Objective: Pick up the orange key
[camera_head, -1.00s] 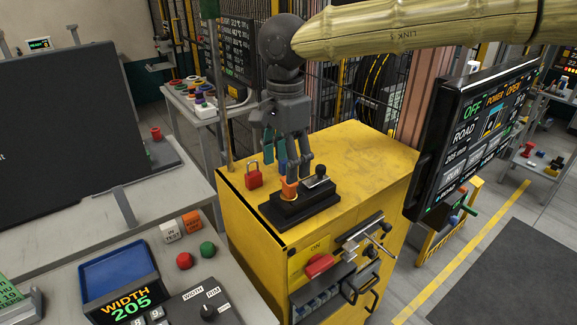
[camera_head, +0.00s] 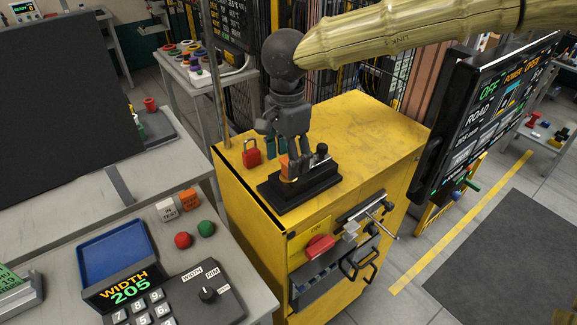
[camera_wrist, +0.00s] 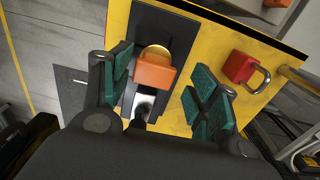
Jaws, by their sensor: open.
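The orange key (camera_wrist: 155,70) sits upright on a black base (camera_wrist: 172,24) on top of a yellow cabinet. In the head view the orange key (camera_head: 285,164) is partly hidden behind my gripper. My gripper (camera_head: 287,172) points down above the base with its fingers around the key's place. In the wrist view my gripper (camera_wrist: 165,95) is open, with green finger pads. The key shows between the fingers, nearer the left one. I cannot tell whether a pad touches it.
A red padlock (camera_head: 251,153) stands on the yellow cabinet (camera_head: 375,140) beside the base. It also shows in the wrist view (camera_wrist: 243,68). A black-knobbed lever (camera_head: 321,152) rises from the base close to the key. A monitor (camera_head: 490,115) stands at right.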

